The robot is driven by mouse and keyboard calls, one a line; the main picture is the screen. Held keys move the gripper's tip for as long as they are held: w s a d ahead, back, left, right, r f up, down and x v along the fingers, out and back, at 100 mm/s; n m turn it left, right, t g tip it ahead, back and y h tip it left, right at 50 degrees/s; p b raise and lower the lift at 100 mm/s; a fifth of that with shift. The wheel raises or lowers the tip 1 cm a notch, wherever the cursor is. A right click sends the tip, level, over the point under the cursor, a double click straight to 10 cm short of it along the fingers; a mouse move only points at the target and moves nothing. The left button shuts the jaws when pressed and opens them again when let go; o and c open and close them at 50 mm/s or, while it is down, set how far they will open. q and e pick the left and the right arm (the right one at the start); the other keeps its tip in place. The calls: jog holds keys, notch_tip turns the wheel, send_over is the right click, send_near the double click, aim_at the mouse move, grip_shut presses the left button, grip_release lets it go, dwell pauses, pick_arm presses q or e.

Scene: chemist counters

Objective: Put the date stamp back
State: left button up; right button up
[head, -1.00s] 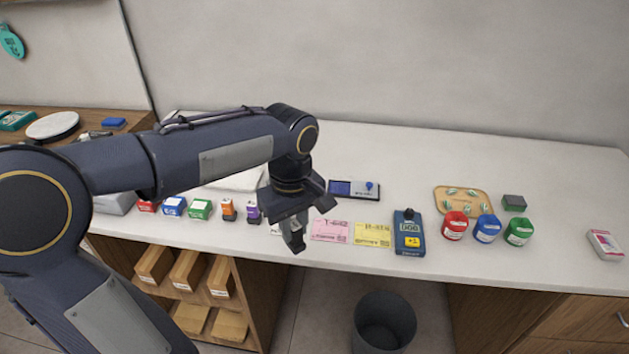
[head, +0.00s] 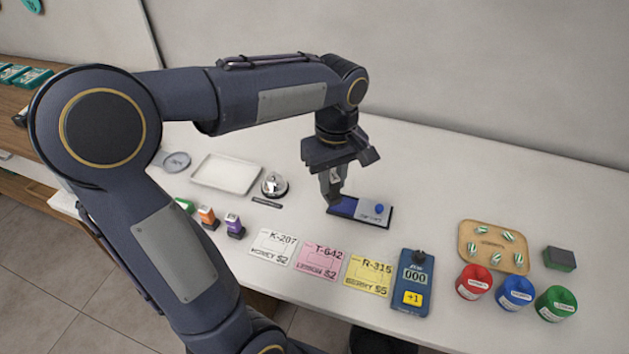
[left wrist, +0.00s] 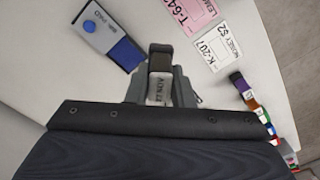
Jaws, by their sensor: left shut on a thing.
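My left gripper (head: 334,199) hangs pointing down at the left end of a dark flat stand (head: 386,220). The stand has a blue pad, a pale label plate and a blue knob. In the left wrist view the stand (left wrist: 108,36) lies to the upper left of the left gripper (left wrist: 160,72). The gripper is shut on a small upright piece with a dark top and a pale printed face, which looks like the date stamp (left wrist: 157,94). The fingers hide much of it. I cannot tell whether its foot touches the stand. My right gripper is not in view.
Three cards, white (head: 273,246), pink (head: 319,260) and yellow (head: 368,274), lie in front of the stand. A blue counter device (head: 412,298) stands to their right. A bell (head: 274,185) and white tray (head: 226,174) are left. Orange (head: 208,217) and purple (head: 235,225) stamps stand front left.

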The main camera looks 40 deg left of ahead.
pick_arm(q)
jog(key=w+a+f, duration=0.1)
jog(key=a+f, duration=0.2)
jog(key=w+a+f+p, duration=0.1)
jog(key=w+a+f, duration=0.1)
jog(key=a+f, duration=0.2)
jog(key=w+a+f+p, duration=0.1)
jog(key=w+a+f, duration=0.1)
jog(key=a+f, duration=0.1)
jog(key=shift+w+a+f, duration=0.2)
jog(key=shift+a+f, duration=0.05)
jog(key=shift+f, duration=0.75)
jog(key=shift+f, duration=0.15)
jog(key=o, duration=0.8)
